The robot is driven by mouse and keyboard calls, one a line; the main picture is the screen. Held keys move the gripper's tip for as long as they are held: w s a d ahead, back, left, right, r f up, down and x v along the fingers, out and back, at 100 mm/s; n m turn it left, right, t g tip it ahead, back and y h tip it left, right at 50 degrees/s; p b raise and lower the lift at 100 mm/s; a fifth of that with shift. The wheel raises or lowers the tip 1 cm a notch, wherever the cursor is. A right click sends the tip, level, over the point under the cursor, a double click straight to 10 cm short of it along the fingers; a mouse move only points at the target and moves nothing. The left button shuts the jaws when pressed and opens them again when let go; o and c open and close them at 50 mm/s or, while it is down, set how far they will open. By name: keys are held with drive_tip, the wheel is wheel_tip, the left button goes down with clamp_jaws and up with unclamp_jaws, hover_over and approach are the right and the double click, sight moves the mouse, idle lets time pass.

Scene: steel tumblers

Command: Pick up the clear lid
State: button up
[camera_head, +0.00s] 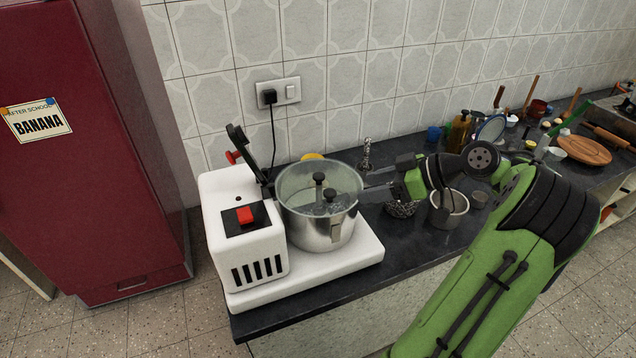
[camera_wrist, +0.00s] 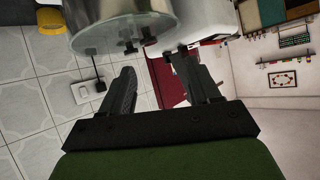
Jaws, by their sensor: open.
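The clear lid (camera_head: 297,180) sits on top of the steel bowl (camera_head: 318,232) of a white food processor (camera_head: 228,200). Dark upright parts show at the middle of the lid. In the wrist view the lid's clear edge (camera_wrist: 95,43) hangs at the top, against the steel bowl (camera_wrist: 115,14). My gripper (camera_head: 367,179) is just right of the lid, at about its height, with its fingers pointing left toward it. In the wrist view my gripper (camera_wrist: 155,70) is open, with nothing seen between its fingers.
A grey metal cup (camera_head: 448,212) and a dark mesh bowl (camera_head: 400,209) stand below my gripper on the dark counter. A tiled wall is behind, with a socket and cord (camera_head: 277,92). A red fridge (camera_head: 75,130) stands at left.

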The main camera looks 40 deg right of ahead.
drive_tip(key=t, duration=0.2)
approach(333, 192)
drive_tip(key=b+x, duration=0.4)
drive_tip(key=x, duration=0.6)
drive_tip(key=shift+s+b, duration=0.1)
drive_tip(key=shift+b, duration=0.2)
drive_tip(key=shift+s, duration=0.1)
drive_tip(key=shift+c, duration=0.2)
drive_tip(key=shift+r, duration=0.1)
clamp_jaws()
